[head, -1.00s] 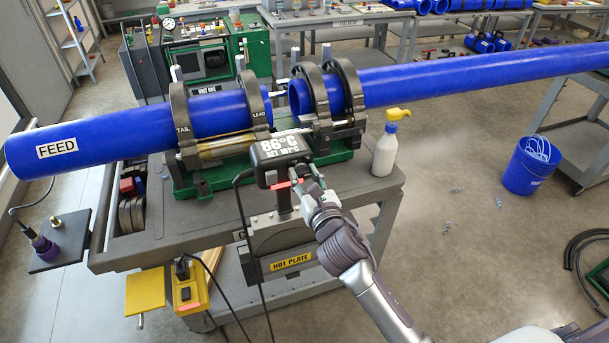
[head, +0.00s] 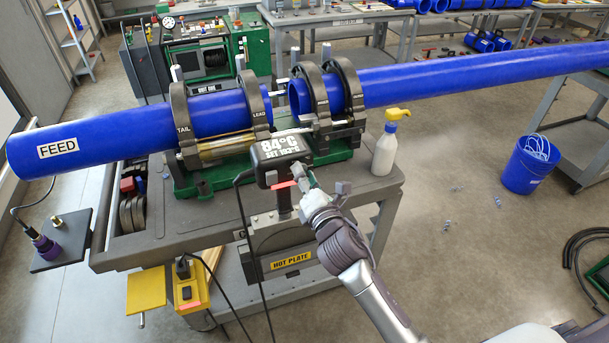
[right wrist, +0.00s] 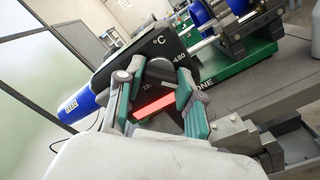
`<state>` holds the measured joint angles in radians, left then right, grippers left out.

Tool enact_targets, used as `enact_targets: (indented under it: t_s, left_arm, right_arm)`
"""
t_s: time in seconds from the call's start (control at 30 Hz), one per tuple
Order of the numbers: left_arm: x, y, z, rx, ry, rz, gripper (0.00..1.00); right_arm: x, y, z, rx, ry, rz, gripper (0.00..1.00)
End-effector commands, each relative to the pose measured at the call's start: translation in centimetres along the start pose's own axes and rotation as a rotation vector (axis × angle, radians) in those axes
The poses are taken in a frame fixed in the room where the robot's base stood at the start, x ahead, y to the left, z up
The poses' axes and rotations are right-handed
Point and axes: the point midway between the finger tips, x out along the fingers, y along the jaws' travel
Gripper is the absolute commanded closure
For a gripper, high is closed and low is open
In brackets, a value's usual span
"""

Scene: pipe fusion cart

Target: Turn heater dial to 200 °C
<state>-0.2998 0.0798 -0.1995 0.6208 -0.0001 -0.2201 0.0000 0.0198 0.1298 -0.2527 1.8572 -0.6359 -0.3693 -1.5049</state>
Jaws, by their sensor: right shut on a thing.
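The heater's black control box (head: 280,150) stands at the front of the cart. Its display reads 84 °C, with a smaller SET line that looks like the 190s but is too blurred to read surely. In the right wrist view, the dark round dial (right wrist: 160,72) is on the box face, with a red bar (right wrist: 154,106) beside it. My right gripper (head: 304,182) is at the lower right of the box. In the right wrist view, its green-padded fingers (right wrist: 153,88) are on either side of the dial, shut on it. The fingers partly hide the dial's scale. My left gripper is not in view.
The heater (head: 291,262), labelled HOT PLATE, is below the box. A spray bottle (head: 385,152) stands to the right on the cart. The blue FEED pipe (head: 110,137) lies in clamps behind. A black cable (head: 243,215) hangs left of the box.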

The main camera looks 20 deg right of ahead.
Motion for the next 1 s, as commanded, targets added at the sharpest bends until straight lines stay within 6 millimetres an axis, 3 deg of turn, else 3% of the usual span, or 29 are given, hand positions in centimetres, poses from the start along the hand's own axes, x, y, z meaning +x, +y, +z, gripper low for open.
enact_targets:
  t_s: [0.5, 1.0]
  left_arm:
    - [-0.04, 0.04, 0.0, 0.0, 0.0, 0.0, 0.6]
    - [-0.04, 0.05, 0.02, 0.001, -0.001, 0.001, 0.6]
  right_arm:
    - [0.01, -0.09, 0.04, 0.392, -0.001, -0.001, 0.98]
    - [0.01, -0.08, 0.01, 0.498, -0.001, 0.0, 0.98]
